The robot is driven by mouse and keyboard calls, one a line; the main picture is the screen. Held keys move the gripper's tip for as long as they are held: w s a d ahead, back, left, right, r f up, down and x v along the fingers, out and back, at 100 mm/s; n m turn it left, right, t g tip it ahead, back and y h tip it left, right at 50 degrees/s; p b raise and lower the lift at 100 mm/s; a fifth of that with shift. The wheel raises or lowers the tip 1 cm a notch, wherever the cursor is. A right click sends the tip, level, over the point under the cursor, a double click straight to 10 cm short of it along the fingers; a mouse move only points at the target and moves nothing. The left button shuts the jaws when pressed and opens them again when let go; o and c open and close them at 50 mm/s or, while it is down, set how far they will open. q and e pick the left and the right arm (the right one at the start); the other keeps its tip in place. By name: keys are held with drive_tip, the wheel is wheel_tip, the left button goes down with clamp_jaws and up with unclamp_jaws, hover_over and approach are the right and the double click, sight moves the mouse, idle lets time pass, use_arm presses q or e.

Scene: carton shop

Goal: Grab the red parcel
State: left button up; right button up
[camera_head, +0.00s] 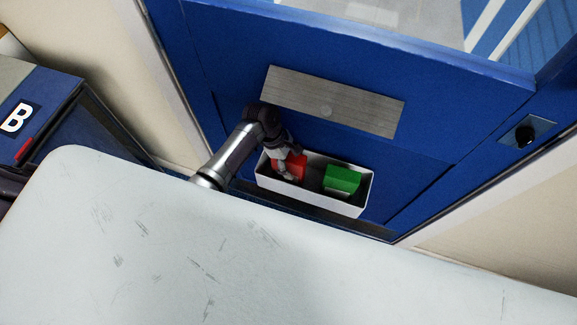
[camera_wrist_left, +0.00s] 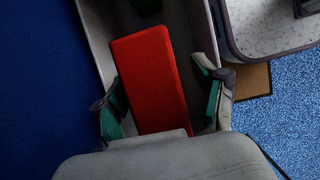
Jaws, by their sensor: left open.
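The red parcel (camera_head: 291,166) lies in the left part of a white open bin (camera_head: 318,202) in the head view. In the left wrist view the red parcel (camera_wrist_left: 151,80) lies lengthwise between the two fingers. My left gripper (camera_head: 283,168) is over the parcel in the head view, partly covering it. In the left wrist view my left gripper (camera_wrist_left: 160,111) is open, one green-padded finger on each side of the parcel. A gap shows between the right finger and the parcel. Whether the left finger touches it is hard to tell. My right gripper is not in view.
A green parcel (camera_head: 342,180) sits in the right part of the bin. The bin is against a blue door (camera_head: 330,50) with a metal plate (camera_head: 333,101). A pale scuffed surface (camera_head: 200,245) fills the foreground. A dark blue box marked B (camera_head: 45,105) stands at the left.

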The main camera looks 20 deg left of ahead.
use_arm(q)
clamp_jaws()
idle(0.5)
